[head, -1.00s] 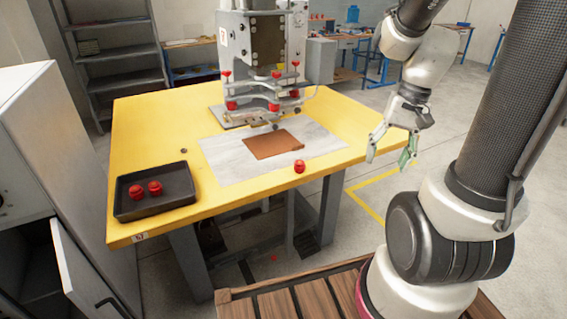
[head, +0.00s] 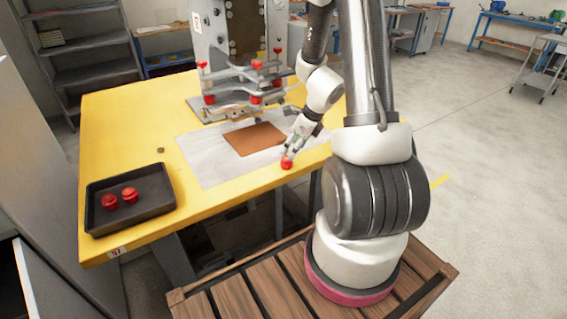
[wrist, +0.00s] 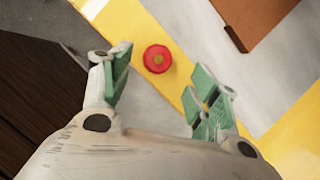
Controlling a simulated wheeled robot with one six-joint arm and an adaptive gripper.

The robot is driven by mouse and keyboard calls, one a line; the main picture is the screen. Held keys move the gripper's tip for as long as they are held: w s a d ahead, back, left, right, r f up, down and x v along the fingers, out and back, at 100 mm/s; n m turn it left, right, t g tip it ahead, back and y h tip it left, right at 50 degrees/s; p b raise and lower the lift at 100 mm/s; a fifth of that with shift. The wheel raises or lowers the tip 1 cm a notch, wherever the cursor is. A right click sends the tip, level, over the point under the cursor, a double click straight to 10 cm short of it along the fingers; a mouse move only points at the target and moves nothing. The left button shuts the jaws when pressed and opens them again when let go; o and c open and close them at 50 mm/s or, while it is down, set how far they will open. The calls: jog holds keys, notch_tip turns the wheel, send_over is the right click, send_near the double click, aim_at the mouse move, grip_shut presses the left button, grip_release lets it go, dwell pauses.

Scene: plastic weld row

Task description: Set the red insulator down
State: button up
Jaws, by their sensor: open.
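A red insulator (head: 286,162) stands at the front edge of the yellow table (head: 120,130), by the edge of the pale sheet. In the wrist view the red insulator (wrist: 157,59) lies between and just beyond the fingertips, with a gap to each. My gripper (head: 289,150) is over it in the head view, and its green-padded fingers (wrist: 160,82) are spread apart in the wrist view. The gripper is open and holds nothing. Two more red insulators (head: 109,202) (head: 130,195) sit in the black tray (head: 165,202) at the table's left.
A brown sheet (head: 254,138) lies on the pale mat (head: 200,160) behind the insulator. The welding press (head: 240,70) with red knobs stands at the back of the table. The yellow surface between tray and mat is mostly clear.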

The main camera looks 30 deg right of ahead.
aim_at(286, 158)
jog(key=x, duration=0.7)
jog(key=shift+a, duration=0.15)
jog(key=shift+r, duration=0.1)
jog(key=shift+c, duration=0.4)
jog(key=c, duration=1.1)
jog(key=shift+r, duration=0.1)
